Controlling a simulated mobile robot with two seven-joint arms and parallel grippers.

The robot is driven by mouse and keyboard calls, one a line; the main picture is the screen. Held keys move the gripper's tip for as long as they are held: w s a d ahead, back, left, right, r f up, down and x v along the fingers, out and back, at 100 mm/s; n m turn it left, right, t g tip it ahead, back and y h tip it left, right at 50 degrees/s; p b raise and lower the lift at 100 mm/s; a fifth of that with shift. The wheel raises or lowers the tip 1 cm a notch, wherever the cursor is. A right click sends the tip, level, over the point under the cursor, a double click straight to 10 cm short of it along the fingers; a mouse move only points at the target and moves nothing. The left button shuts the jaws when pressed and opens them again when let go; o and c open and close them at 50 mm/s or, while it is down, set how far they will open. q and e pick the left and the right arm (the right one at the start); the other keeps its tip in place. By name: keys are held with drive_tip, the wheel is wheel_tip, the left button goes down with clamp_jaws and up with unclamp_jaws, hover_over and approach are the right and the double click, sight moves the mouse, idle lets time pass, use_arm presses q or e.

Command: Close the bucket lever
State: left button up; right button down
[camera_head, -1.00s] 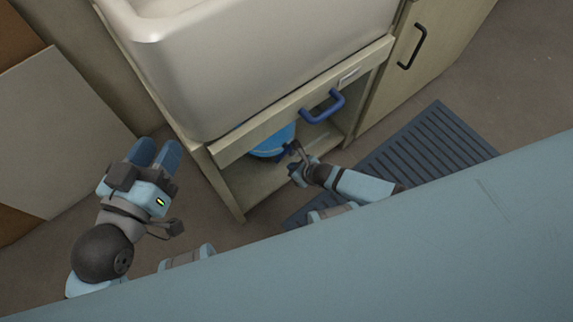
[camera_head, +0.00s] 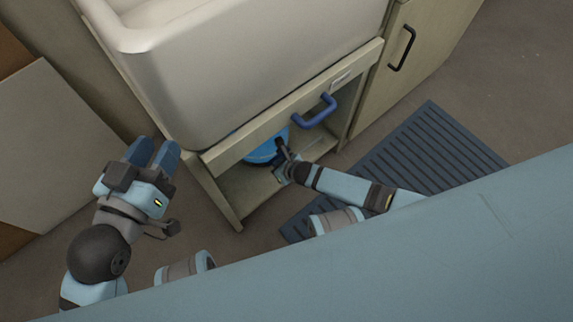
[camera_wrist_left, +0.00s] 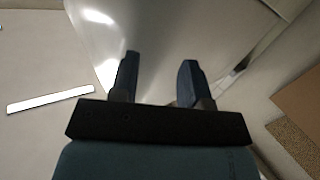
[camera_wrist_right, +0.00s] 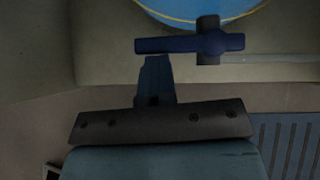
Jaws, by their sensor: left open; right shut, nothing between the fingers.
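The blue bucket (camera_head: 262,152) stands inside the open cabinet under the sink. In the right wrist view the bucket (camera_wrist_right: 205,8) shows at the top with a thin yellow line. Its dark blue lever (camera_wrist_right: 175,45) lies crosswise on a dark tap stem in front of the bucket. My right gripper (camera_wrist_right: 155,62) is shut and empty, its tips just below the lever's left half; I cannot tell whether they touch. In the head view the right gripper (camera_head: 283,153) reaches into the cabinet and partly covers the bucket. My left gripper (camera_head: 153,153) is open and empty, outside at the left.
The cabinet side post (camera_head: 222,190) stands between my grippers. A dark ribbed mat (camera_head: 410,160) lies on the floor at right.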

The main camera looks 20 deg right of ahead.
use_arm(q)
drive_tip(key=shift+s+d+f+n, duration=0.3)
drive_tip(key=shift+s+d+f, duration=0.05)
drive_tip(key=shift+s+f, duration=0.15)
use_arm(e)
drive_tip(key=shift+w+a+r, duration=0.3)
drive_tip(key=shift+w+a, duration=0.15)
drive_tip(key=shift+a, duration=0.1)
use_arm(q)
drive_tip(key=shift+r, duration=0.25)
use_arm(e)
drive_tip(key=shift+r, duration=0.1)
use_arm(q)
drive_tip(key=shift+w+a+r+p, duration=0.25)
drive_tip(key=shift+w+r+p, duration=0.15)
drive_tip(key=shift+r+p, duration=0.15)
use_arm(e)
drive_tip(key=shift+s+d, duration=0.1)
drive_tip(key=shift+d, duration=0.4)
